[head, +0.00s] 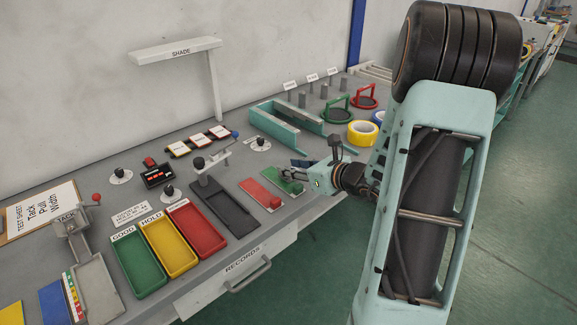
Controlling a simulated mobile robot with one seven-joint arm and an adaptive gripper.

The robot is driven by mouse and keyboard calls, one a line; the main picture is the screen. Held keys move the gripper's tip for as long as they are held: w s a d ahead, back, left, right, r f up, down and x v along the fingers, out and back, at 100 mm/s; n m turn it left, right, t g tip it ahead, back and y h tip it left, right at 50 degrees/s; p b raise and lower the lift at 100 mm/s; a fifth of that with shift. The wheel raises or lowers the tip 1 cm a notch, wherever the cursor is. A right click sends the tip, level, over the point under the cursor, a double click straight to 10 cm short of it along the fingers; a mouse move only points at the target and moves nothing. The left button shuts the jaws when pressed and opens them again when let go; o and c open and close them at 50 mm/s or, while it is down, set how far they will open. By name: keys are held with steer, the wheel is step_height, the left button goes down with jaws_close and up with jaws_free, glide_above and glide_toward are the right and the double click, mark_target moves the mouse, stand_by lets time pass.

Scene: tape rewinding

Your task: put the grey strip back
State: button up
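No loose strip stands out clearly as the grey strip. A long dark grey plate (232,216) lies on the bench under a small upright fixture (207,178). A lighter grey plate (97,288) lies in front of the tack stand at the lower left. My gripper (294,173) is low over the bench, at the green plate (290,187), right of the red plate (260,193). It hides part of the green plate. Its fingers are too small to show their gap, or whether anything is between them.
Green (139,268), yellow (168,246) and red (196,229) trays stand along the front edge. A teal channel frame (277,128) and tape rolls (362,132) stand behind my gripper. A shade (174,50) on a post overhangs the back. A drawer handle (248,274) sticks out in front.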

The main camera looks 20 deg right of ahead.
steer(key=v, duration=1)
steer(key=shift+s+p, duration=0.25)
steer(key=shift+p, duration=0.1)
